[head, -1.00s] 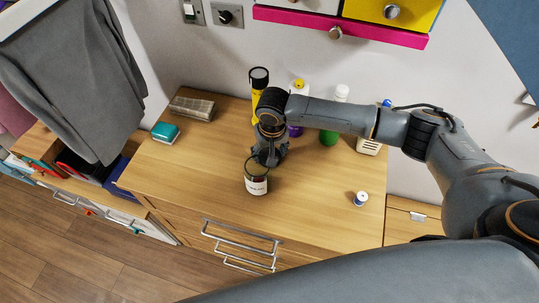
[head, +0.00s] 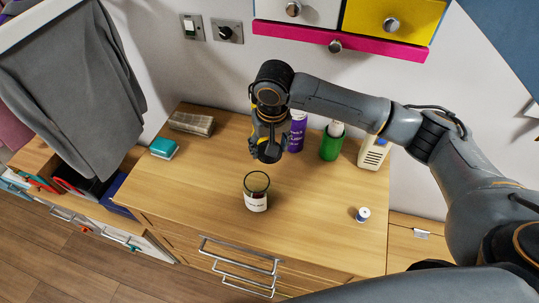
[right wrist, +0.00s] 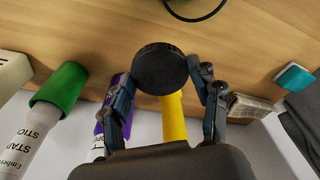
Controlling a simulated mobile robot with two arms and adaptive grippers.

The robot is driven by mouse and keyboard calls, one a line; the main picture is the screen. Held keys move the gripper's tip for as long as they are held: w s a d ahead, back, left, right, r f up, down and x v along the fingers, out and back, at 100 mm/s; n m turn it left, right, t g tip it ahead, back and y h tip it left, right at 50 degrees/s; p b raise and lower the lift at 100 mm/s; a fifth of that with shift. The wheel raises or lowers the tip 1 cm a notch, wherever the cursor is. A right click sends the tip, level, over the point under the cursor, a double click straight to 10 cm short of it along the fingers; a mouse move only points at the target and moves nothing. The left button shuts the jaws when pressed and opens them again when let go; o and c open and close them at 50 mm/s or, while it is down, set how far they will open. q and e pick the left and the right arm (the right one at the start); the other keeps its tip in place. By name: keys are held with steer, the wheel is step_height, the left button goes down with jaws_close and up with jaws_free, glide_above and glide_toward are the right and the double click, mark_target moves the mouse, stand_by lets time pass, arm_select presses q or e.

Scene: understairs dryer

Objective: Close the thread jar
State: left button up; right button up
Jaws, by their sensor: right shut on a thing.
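The thread jar (head: 256,203) stands upright and open near the middle of the wooden top, a pale label on its front and dark contents inside. Its rim (right wrist: 195,17) shows at the top edge of the right wrist view. My right gripper (head: 267,155) is above the top, behind the jar and clear of it. In the right wrist view, the gripper (right wrist: 166,74) is shut on a round black lid (right wrist: 160,67) between its fingers. My left gripper is out of view.
A yellow cylinder (right wrist: 174,118) is behind the lid. A thread spool (head: 362,214) is at the right; a teal box (head: 164,147) is at the left.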

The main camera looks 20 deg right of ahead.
steer(key=shift+s+r, duration=0.1)
steer(key=shift+r, duration=0.05)
steer(key=s+d+r, duration=0.2)
steer(key=s, duration=0.4)
steer(key=s+d+r, duration=0.2)
steer(key=s+r, duration=0.1)
steer(key=s, duration=0.4)
steer(key=shift+s+r+b, duration=0.25)
steer(key=shift+s+b, duration=0.05)
steer(key=shift+b, duration=0.1)
